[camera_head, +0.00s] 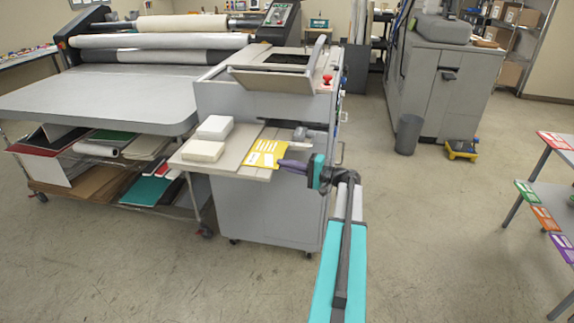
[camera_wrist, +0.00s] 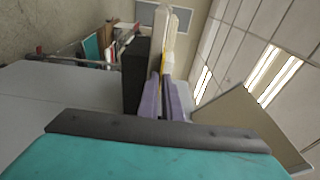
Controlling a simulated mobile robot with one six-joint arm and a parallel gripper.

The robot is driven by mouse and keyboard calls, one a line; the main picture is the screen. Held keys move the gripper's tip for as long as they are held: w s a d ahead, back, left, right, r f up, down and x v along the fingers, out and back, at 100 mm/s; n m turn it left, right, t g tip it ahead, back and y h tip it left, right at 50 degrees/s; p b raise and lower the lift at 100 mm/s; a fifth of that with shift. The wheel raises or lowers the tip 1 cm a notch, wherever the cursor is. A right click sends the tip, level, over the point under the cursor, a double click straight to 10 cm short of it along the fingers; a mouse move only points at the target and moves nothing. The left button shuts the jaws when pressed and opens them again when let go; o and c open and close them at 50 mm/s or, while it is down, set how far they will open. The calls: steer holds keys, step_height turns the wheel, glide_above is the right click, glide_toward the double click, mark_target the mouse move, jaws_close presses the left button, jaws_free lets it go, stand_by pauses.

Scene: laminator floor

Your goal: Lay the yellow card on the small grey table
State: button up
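The yellow card (camera_head: 266,152) lies flat at the right end of the beige shelf on the front of a grey machine, its edge by the shelf's rim. My gripper (camera_head: 281,164), with purple fingers, reaches it from the right, its tips at the card's right edge. In the wrist view a thin yellow strip (camera_wrist: 164,62) shows edge-on between the fingertips (camera_wrist: 163,80). The fingers are close together, but whether they clamp the card is unclear.
White blocks (camera_head: 208,140) lie on the shelf (camera_head: 240,165), left of the card. A large laminator with a wide bed (camera_head: 100,105) stands left. A bin (camera_head: 409,134) and a yellow trolley (camera_head: 461,149) stand at the back. Open floor (camera_head: 440,230) lies between the machine and the tables.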

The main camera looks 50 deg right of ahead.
steer(key=shift+s+d, duration=0.1)
steer(key=shift+s, duration=0.05)
jaws_close()
steer(key=shift+b+v, duration=0.35)
steer(key=shift+v, duration=0.7)
steer(key=shift+d, duration=0.2)
steer(key=o, duration=0.6)
jaws_free()
steer(key=shift+s, duration=0.1)
steer(key=b+v, duration=0.3)
steer(key=v, duration=1)
steer(key=shift+s+b, duration=0.3)
steer(key=shift+s, duration=0.05)
